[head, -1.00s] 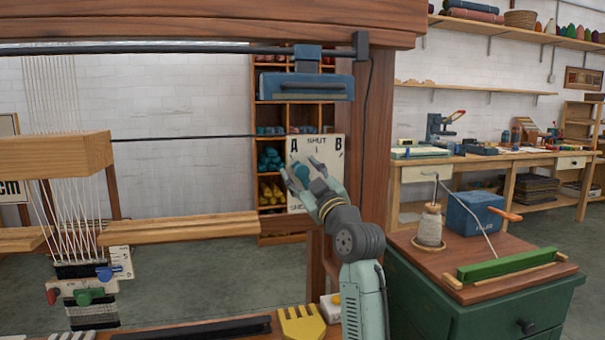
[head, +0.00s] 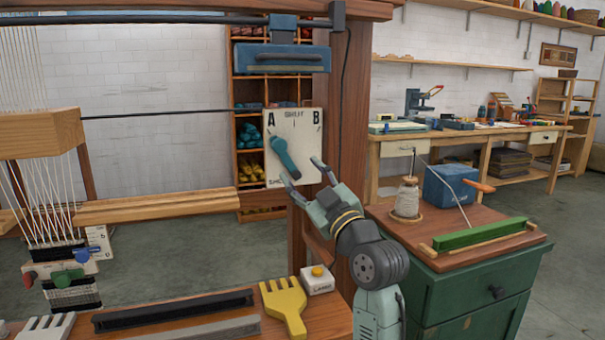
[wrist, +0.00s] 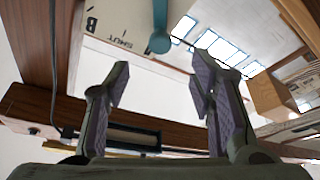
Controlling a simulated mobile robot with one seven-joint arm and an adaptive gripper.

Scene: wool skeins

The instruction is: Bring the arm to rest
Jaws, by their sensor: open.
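My gripper (head: 303,172) is open and empty in the head view, its two fingers apart and pointing up and left. It is just right of and below a teal lever (head: 283,153) on a pale panel (head: 308,130) marked A, SHUT and B. The lever slants from upper left, towards A, to lower right. A gap seems to show between the fingers and the lever. In the wrist view the open fingers (wrist: 160,75) frame empty space, with the teal lever (wrist: 160,38) and panel (wrist: 112,22) beyond them.
A wooden loom post (head: 350,110) stands right behind my arm. A green cabinet (head: 465,300) with a thread cone (head: 408,197) stands to the right.

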